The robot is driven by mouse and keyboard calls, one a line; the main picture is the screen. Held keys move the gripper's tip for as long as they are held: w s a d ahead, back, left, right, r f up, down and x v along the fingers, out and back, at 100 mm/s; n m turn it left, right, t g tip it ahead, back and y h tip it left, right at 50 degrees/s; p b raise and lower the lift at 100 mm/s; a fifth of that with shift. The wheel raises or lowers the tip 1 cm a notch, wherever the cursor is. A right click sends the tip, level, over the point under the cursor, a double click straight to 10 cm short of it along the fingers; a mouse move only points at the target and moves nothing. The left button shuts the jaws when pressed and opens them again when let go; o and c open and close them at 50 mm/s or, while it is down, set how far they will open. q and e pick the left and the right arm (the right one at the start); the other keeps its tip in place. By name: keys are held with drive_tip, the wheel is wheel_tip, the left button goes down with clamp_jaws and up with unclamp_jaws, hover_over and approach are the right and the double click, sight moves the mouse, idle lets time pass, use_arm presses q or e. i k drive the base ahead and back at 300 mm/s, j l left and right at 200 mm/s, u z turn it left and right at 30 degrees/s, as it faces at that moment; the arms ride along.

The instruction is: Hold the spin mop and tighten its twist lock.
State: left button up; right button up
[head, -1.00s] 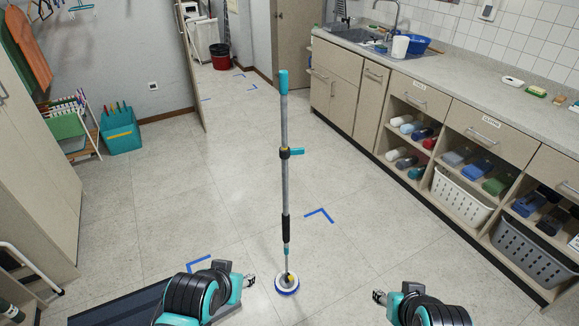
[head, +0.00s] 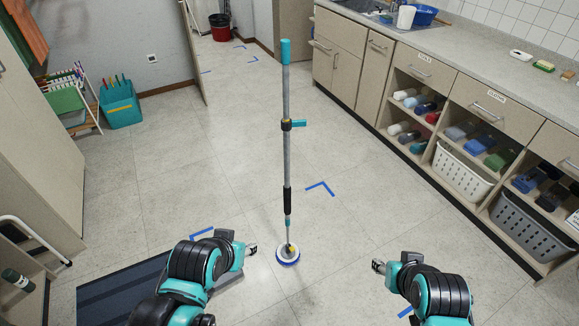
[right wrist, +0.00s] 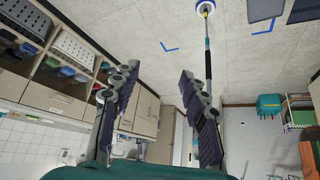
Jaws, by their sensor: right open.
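The spin mop (head: 286,165) stands upright on the floor in the middle of the head view. It has a grey pole, a teal top grip, a black lower sleeve and a round white-and-blue head (head: 288,254). Its twist lock (head: 287,125) is a dark collar with a teal lever pointing right, about mid-pole. My left gripper (head: 249,249) is left of the mop head, apart from it; its fingers are too small to judge. My right gripper (head: 379,267) is right of the mop, open and empty. In the right wrist view its fingers (right wrist: 157,78) are spread, with the mop (right wrist: 208,60) beyond one finger.
A cabinet with open shelves and white (head: 463,172) and grey baskets (head: 530,226) lines the right. A dark mat (head: 120,292) lies at the lower left. A teal bin (head: 120,103) and rack stand at the back left. Floor around the mop is clear, with blue tape marks.

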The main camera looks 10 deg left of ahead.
sight(286, 125)
drive_tip(key=i+l, duration=0.4)
drive_tip(key=i, duration=0.2)
drive_tip(key=i+l+u, duration=0.1)
drive_tip(key=i+l, duration=0.3)
drive_tip(key=i, duration=0.25)
drive_tip(key=l+u, duration=0.15)
drive_tip(key=u, duration=0.95)
drive_tip(key=i+l, duration=0.05)
